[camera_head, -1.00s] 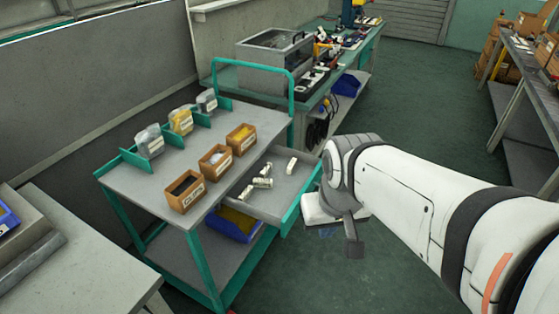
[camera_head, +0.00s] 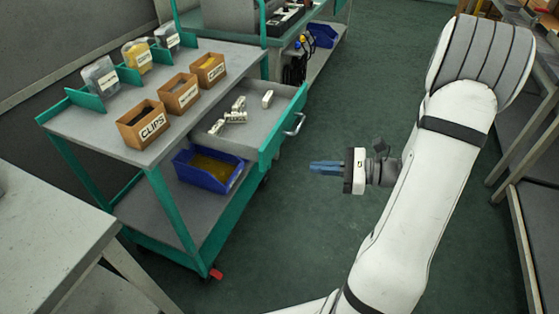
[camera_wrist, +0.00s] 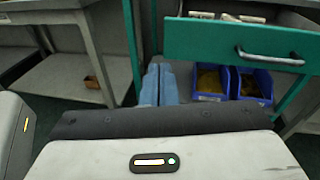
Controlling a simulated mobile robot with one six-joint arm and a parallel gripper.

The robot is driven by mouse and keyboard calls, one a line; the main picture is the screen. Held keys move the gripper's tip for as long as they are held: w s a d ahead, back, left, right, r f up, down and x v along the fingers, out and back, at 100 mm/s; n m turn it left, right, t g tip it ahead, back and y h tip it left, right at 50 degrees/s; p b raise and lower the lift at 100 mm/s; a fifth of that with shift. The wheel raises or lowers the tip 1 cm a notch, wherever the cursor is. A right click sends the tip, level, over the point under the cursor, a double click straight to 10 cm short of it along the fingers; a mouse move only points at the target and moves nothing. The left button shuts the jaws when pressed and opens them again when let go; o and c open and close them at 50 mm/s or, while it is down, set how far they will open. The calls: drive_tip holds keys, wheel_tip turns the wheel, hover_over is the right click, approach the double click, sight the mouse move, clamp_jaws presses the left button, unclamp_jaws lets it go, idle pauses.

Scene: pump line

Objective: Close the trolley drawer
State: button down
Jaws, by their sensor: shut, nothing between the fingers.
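The trolley (camera_head: 100,122) has a grey top and green frame. Its drawer (camera_head: 262,118) is pulled out to the right, with several white parts lying inside. The drawer's green front (camera_head: 284,128) carries a silver handle (camera_head: 295,125). In the wrist view the drawer front (camera_wrist: 215,40) and handle (camera_wrist: 268,58) are ahead, at upper right. My gripper (camera_head: 312,167) has blue fingers, shut and empty. It points left at the trolley, to the right of the drawer front and apart from it. The fingertips (camera_wrist: 160,68) also show in the wrist view, left of the handle.
Boxes labelled CLIPS (camera_head: 143,125) and others stand on the trolley top. A blue bin (camera_head: 208,172) sits on its lower shelf. A table (camera_head: 45,230) is at front left, a bench behind, shelving at right. Green floor right of the trolley is clear.

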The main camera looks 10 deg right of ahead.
drive_tip(key=w+d+f+m+t, duration=0.1)
drive_tip(key=d+f+m+t, duration=0.1)
drive_tip(key=d+t, duration=0.1)
drive_tip(key=b, duration=0.3)
approach(272, 151)
drive_tip(key=shift+m, duration=0.4)
drive_tip(key=x, duration=0.7)
drive_tip(key=shift+s+r, duration=0.15)
drive_tip(key=shift+s, duration=0.05)
